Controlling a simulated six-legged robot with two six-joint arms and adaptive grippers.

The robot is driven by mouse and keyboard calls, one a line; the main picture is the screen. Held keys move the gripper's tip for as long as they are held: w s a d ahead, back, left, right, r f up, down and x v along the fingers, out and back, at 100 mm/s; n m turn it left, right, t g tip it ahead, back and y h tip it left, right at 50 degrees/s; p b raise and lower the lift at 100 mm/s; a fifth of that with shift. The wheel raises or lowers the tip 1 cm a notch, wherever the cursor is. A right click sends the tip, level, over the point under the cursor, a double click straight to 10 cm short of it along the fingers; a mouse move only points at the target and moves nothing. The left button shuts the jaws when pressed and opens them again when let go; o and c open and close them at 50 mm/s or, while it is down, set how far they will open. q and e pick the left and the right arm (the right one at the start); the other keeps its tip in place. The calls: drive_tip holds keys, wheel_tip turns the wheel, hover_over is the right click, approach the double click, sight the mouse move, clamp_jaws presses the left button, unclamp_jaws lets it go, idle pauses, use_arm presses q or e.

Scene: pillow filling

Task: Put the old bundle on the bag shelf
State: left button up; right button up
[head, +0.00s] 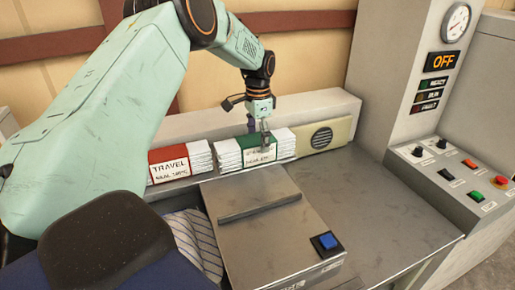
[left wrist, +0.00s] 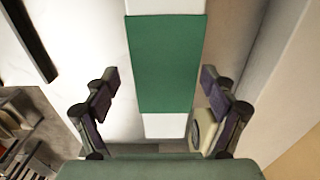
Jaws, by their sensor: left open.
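A bundle with a green band (head: 244,153) and white ends lies on the back ledge (head: 178,138). A red-banded bundle (head: 170,164) labelled TRAVEL lies to its left. Which one is called old cannot be told from the pictures. My left gripper (head: 266,148) is open over the right part of the green bundle, pointing down. In the left wrist view the green bundle (left wrist: 165,65) runs between the two spread fingers (left wrist: 165,100); contact cannot be made out. No shelf is marked as the bag shelf. My right gripper is out of view.
A metal lidded box (head: 265,225) with a blue button (head: 328,241) stands in front of the bundles. A beige round-grilled unit (head: 322,138) sits right of the green bundle. A control panel (head: 450,178) reads OFF. The bench top (head: 385,205) right of the box is clear. Striped cloth (head: 195,240) lies left.

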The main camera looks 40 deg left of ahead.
sight(257, 139)
use_arm(q)
drive_tip(key=r, duration=0.7)
drive_tip(key=shift+a, duration=0.25)
drive_tip(key=shift+d+r, duration=0.25)
drive_tip(key=shift+r, duration=0.15)
drive_tip(key=shift+o, duration=0.4)
drive_tip(key=shift+s, duration=0.1)
